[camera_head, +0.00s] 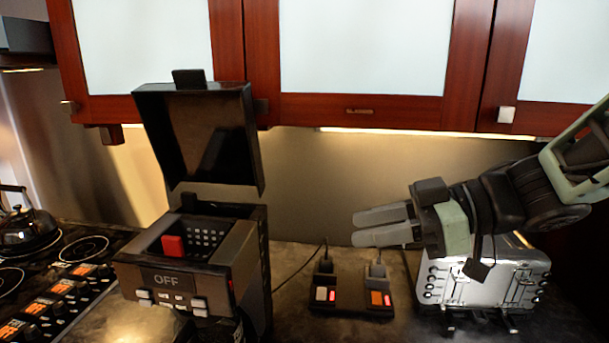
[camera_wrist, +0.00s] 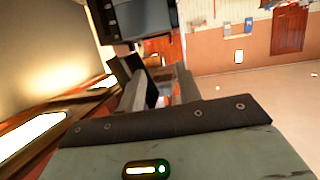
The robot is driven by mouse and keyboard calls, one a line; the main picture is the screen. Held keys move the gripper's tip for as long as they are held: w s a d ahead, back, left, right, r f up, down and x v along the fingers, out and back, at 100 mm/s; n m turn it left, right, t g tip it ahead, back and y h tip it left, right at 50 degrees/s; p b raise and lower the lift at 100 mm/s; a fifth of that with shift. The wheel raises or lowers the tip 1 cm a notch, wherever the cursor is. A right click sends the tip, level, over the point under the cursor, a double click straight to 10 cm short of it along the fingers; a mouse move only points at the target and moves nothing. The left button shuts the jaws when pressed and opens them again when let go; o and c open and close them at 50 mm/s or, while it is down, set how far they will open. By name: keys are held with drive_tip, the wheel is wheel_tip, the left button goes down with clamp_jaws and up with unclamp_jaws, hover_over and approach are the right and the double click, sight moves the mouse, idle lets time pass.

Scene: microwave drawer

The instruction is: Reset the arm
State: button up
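My gripper (camera_head: 354,229) is raised above the counter on the right side of the head view, with its fingers pointing left. The two grey fingers are apart, with nothing seen between them. In the wrist view the fingers of my gripper (camera_wrist: 160,78) also stand apart. My arm (camera_head: 500,200) reaches in from the right edge, in front of the silver toaster. A black appliance (camera_head: 185,275) with an OFF display stands to the left, clear of my gripper. Its lid (camera_head: 205,135) is up, and a red block (camera_head: 173,246) shows inside.
A power strip (camera_head: 350,310) with lit switches lies on the counter below my gripper. The silver toaster (camera_head: 480,275) stands below my arm. Red-framed cabinets (camera_head: 360,110) hang above. A stove (camera_head: 60,265) with a kettle (camera_head: 27,228) is at far left.

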drive_tip(key=w+d+f+m+t+h+b, duration=0.25)
drive_tip(key=f+m+t+h, duration=0.3)
drive_tip(key=f+h, duration=0.3)
drive_tip(key=s+d+f+m+g+h+b, duration=0.1)
drive_tip(key=s+f+g, duration=0.3)
drive_tip(key=s, duration=0.5)
drive_tip(key=s+d+f+m+g+h, duration=0.1)
drive_tip(key=s+f+g+h, duration=0.3)
drive_tip(key=s, duration=0.6)
drive_tip(key=shift+d+f+m+b, duration=0.15)
drive_tip(key=shift+f+m+b, duration=0.2)
drive_tip(key=shift+b, duration=0.05)
